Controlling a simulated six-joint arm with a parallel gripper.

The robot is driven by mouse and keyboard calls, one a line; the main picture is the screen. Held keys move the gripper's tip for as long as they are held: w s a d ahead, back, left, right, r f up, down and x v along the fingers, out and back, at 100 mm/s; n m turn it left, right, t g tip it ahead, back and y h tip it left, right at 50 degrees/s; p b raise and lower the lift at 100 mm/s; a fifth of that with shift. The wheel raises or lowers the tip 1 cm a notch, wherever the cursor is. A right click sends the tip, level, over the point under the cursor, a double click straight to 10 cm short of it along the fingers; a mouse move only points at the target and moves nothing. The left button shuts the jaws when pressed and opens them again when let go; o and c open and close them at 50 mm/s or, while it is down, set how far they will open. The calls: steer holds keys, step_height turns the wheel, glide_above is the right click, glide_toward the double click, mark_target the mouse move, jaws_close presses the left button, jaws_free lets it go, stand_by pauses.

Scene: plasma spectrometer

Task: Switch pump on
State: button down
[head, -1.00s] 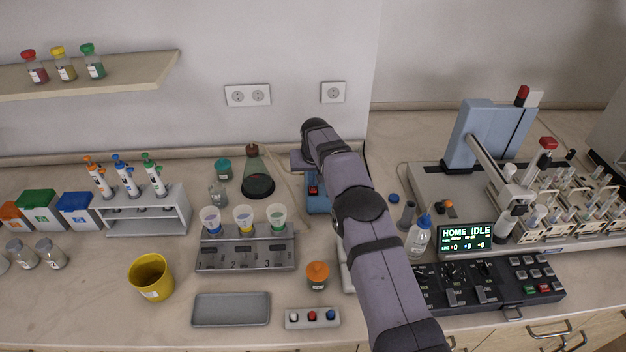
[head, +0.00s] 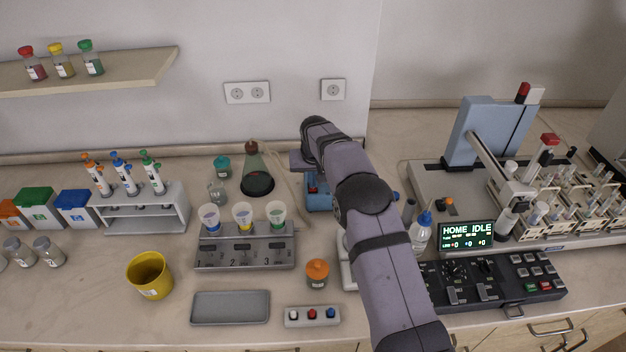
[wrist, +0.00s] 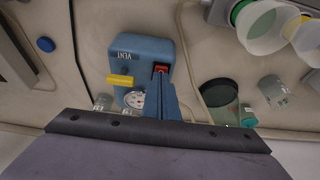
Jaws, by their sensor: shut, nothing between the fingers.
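The pump is a blue box (wrist: 145,52) in the wrist view, with a red rocker switch (wrist: 160,69), a yellow lever (wrist: 120,80) and a round white dial (wrist: 133,98). In the head view the pump (head: 318,200) shows only in part, left of and behind my arm. My gripper (wrist: 160,80) is shut and empty. Its blue fingers point at the pump, with their tips just by the red switch and overlapping its lower edge in the wrist view. I cannot tell whether they touch it. In the head view the fingers are hidden.
A flask (head: 257,180) and a rack with several coloured cups (head: 245,255) stand left of the pump. A wash bottle (head: 420,235) and a control panel (head: 495,282) are right of my arm. Wall sockets (head: 247,93) are behind. A grey tray (head: 230,307) lies in front.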

step_height(320, 180, up, 4)
steer(key=shift+s+f+p, duration=0.15)
steer(key=shift+f+p, duration=0.05)
steer(key=shift+p, duration=0.55)
steer(key=shift+s+r+b, duration=0.2)
steer(key=shift+r+b, duration=0.1)
steer(key=shift+b, duration=0.35)
steer(key=b+v, duration=0.3)
steer(key=v, duration=0.6)
steer(key=shift+w+r+b, duration=0.25)
steer(key=shift+w+b, duration=0.5)
steer(key=shift+b, duration=0.35)
